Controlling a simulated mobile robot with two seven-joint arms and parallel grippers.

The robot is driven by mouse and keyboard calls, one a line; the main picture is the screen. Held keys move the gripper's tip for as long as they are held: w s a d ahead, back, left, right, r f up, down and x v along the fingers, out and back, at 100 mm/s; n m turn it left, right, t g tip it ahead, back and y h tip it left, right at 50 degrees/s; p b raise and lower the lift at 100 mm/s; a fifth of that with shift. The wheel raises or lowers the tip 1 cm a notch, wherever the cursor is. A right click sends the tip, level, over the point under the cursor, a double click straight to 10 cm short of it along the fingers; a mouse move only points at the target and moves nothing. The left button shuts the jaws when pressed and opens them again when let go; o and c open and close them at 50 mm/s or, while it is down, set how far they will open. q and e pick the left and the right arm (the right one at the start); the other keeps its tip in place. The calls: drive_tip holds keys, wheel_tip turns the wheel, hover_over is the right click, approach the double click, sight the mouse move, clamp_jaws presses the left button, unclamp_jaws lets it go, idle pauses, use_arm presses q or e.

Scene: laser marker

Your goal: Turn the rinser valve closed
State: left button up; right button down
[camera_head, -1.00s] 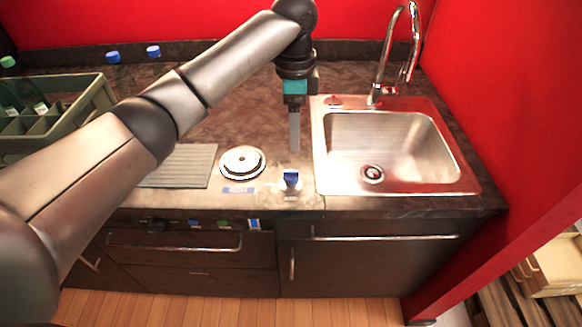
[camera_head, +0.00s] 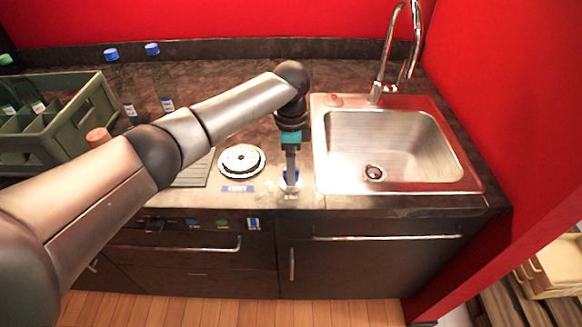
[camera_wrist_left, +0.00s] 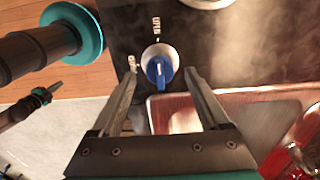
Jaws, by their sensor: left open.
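The rinser valve is a blue knob (camera_wrist_left: 158,68) on a round pale base in the left wrist view. In the head view its pale base (camera_head: 290,188) shows at the counter's front, and the knob is mostly hidden behind my left gripper (camera_head: 290,178). My left gripper (camera_wrist_left: 160,76) is open and points down at the knob. Its fingers are on either side of the knob; I cannot tell whether they touch it. What looks like my right gripper (camera_wrist_left: 45,95) is small at the left of the wrist view, its jaws unclear.
The round rinser plate (camera_head: 241,160) is left of the valve, with a blue label (camera_head: 237,189) in front. The metal sink (camera_head: 390,150) is close on the right. A green crate (camera_head: 60,150) and bottles (camera_head: 160,85) stand at the back left.

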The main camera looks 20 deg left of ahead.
use_arm(q)
drive_tip(key=shift+f, duration=0.55)
clamp_jaws()
